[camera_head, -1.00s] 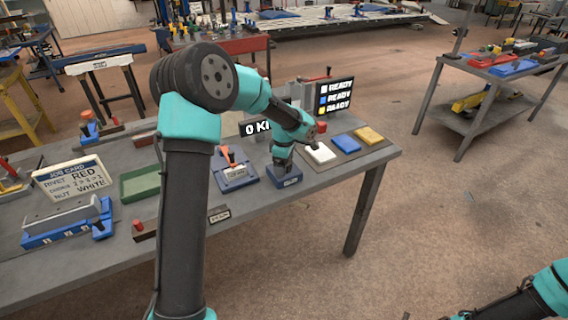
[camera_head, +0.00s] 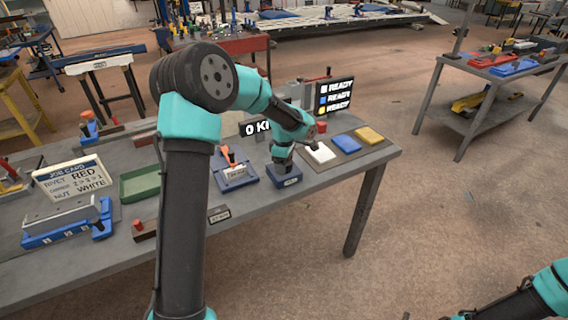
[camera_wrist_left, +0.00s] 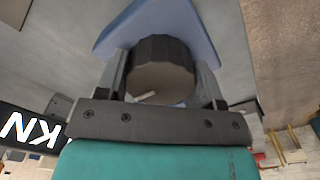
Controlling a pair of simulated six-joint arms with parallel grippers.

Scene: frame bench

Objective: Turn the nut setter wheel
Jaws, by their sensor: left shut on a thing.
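The nut setter wheel is a dark round knob (camera_wrist_left: 160,72) with a pale mark on its face, standing on a blue base (camera_wrist_left: 195,22) in the left wrist view. My left gripper (camera_wrist_left: 160,85) is shut on it, one finger on each side. In the head view my left gripper (camera_head: 283,160) points down over the blue base (camera_head: 284,177) near the bench's right end and mostly hides the wheel. My right arm shows only at the lower right corner; its gripper is out of view.
White (camera_head: 320,153), blue (camera_head: 346,144) and yellow (camera_head: 369,135) pads lie right of the wheel. A blue fixture with an orange handle (camera_head: 234,170) stands to its left. A display (camera_head: 335,96) with READY lines stands behind.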

